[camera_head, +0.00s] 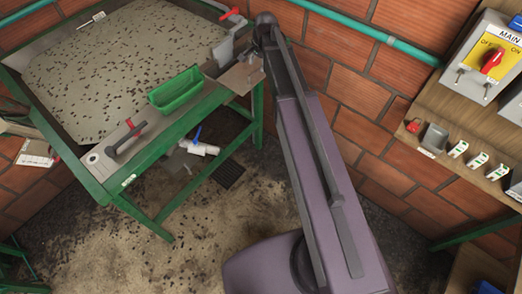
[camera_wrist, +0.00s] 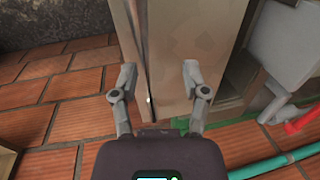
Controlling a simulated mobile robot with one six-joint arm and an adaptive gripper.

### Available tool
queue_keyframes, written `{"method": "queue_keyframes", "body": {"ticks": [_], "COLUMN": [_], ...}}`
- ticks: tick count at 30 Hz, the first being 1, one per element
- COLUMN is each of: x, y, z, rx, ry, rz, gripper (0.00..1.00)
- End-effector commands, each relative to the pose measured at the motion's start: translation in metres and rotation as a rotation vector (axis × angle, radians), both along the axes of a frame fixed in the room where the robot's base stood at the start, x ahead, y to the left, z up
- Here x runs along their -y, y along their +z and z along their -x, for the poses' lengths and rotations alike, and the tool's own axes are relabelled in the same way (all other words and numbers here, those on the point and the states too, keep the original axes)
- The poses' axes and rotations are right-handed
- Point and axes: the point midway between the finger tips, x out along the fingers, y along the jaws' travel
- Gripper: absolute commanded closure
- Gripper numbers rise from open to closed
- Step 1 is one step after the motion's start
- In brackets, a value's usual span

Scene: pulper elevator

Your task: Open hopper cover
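My gripper (camera_wrist: 158,75) is open in the wrist view, with its two grey fingers apart. A tall beige panel (camera_wrist: 185,45) with a narrow vertical edge (camera_wrist: 140,55) stands in front of the fingers and partly between them. I see nothing clearly gripped, and contact cannot be told. I cannot tell for certain whether this panel is the hopper cover. In the head view my purple arm reaches up to the table's back right corner, by a small brownish panel (camera_head: 243,76). My fingers cannot be made out there.
A green-framed table (camera_head: 160,205) holds a speckled tray (camera_head: 130,60), a green bin (camera_head: 176,90) and a red-handled tool (camera_head: 127,137). A teal pipe (camera_head: 355,28) runs along the brick wall. A switch box (camera_head: 485,55) and shelf are right. A red handle (camera_wrist: 303,122) is near my gripper.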

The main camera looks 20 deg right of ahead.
Motion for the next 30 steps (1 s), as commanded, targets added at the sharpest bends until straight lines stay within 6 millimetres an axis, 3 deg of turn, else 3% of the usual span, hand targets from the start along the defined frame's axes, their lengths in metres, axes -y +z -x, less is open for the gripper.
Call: {"method": "queue_keyframes", "body": {"ticks": [13, 30], "x": [-0.038, -0.029], "y": [0.001, 0.053], "z": [-0.053, -0.040], "rx": [0.001, 0.001], "ry": [0.001, -0.001], "rz": [0.000, -0.001], "gripper": [0.43, 0.43]}}
